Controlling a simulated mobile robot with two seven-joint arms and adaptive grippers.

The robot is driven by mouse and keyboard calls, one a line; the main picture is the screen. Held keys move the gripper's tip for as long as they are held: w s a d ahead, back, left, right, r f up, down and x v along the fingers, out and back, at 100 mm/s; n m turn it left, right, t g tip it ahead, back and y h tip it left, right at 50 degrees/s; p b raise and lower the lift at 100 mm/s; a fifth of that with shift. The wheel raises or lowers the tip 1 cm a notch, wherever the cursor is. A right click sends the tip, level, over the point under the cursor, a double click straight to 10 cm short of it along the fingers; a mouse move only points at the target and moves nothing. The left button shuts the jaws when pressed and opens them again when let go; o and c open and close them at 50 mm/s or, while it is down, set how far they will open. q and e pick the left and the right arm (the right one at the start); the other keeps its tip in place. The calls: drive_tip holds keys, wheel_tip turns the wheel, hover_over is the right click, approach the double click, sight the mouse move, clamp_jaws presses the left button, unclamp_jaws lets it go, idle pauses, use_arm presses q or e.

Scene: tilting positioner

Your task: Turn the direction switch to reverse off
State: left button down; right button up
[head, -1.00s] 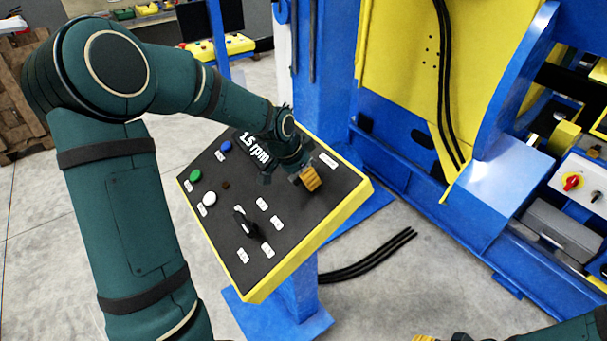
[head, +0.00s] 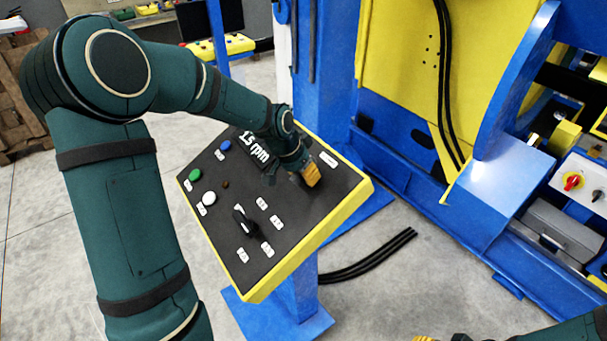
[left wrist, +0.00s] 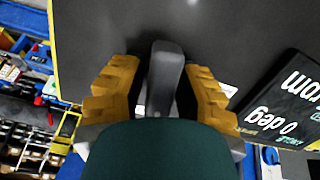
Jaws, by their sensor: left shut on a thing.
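The tilted control panel (head: 226,248) has a black face and a yellow rim. My left gripper (head: 308,179) is at its upper right part in the head view. In the left wrist view the yellow fingers of my left gripper (left wrist: 160,95) are shut on a grey switch handle (left wrist: 165,72), one pad on each side. In the head view the gripper hides this handle. A second, black rotary switch (head: 244,222) stands on the lower panel with several small white labels around it, too small to read.
A display (head: 254,147) reading 1.5 rpm sits beside my left wrist. Green (head: 194,174), blue (head: 226,146) and white (head: 209,198) buttons lie on the panel's left. The blue and yellow machine (head: 400,90) stands behind and right. Black cables (head: 370,260) lie on the floor.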

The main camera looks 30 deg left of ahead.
use_arm(q)
drive_tip(key=n, duration=0.3)
drive_tip(key=shift+d+f+n+b, duration=0.1)
drive_tip(key=shift+n+b, duration=0.2)
drive_tip(key=n, duration=0.3)
drive_tip(key=shift+d+h, duration=0.1)
drive_tip(key=shift+h, duration=0.2)
drive_tip(key=n, duration=0.4)
drive_tip(key=shift+d+n+h+p, duration=0.1)
drive_tip(key=shift+n+h+p, duration=0.45)
drive_tip(key=shift+n, duration=1.75)
drive_tip(key=shift+y, duration=0.25)
drive_tip(key=c, duration=0.8)
unclamp_jaws()
drive_tip(key=shift+w, duration=0.1)
